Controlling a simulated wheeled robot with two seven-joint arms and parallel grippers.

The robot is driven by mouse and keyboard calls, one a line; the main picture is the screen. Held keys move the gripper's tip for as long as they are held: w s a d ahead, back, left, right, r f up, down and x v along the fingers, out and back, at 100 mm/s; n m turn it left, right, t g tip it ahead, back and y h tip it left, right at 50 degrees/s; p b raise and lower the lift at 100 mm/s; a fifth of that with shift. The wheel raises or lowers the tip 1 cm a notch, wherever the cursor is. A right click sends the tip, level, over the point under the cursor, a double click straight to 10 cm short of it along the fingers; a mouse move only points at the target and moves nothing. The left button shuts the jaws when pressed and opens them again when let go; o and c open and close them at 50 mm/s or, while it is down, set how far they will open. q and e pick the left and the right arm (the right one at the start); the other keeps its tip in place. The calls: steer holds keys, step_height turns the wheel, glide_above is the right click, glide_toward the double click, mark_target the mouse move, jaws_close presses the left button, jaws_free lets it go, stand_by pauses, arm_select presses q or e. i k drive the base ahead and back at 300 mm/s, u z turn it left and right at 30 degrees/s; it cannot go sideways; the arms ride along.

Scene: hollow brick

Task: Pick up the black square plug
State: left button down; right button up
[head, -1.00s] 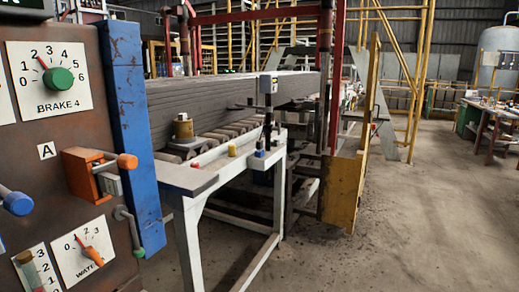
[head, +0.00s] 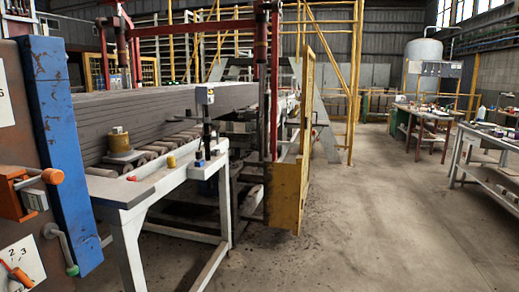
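I cannot make out a black square plug in the head view. Small items, too small to tell apart, lie on the far workbench (head: 428,110) and on the nearer workbench (head: 497,150) at the right. Neither of my grippers is in view.
A control panel with a blue post (head: 60,150) stands close at the left. Behind it are a white-framed conveyor table (head: 127,190) with long grey bricks (head: 160,112) and a yellow guard (head: 288,190). The concrete floor (head: 380,220) at the centre right is clear.

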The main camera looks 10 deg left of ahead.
mark_target(199, 154)
steer(key=z, duration=0.35)
steer(key=i, duration=2.05)
steer(key=u, duration=1.25)
steer(key=i, duration=1)
steer(key=u, duration=1.15)
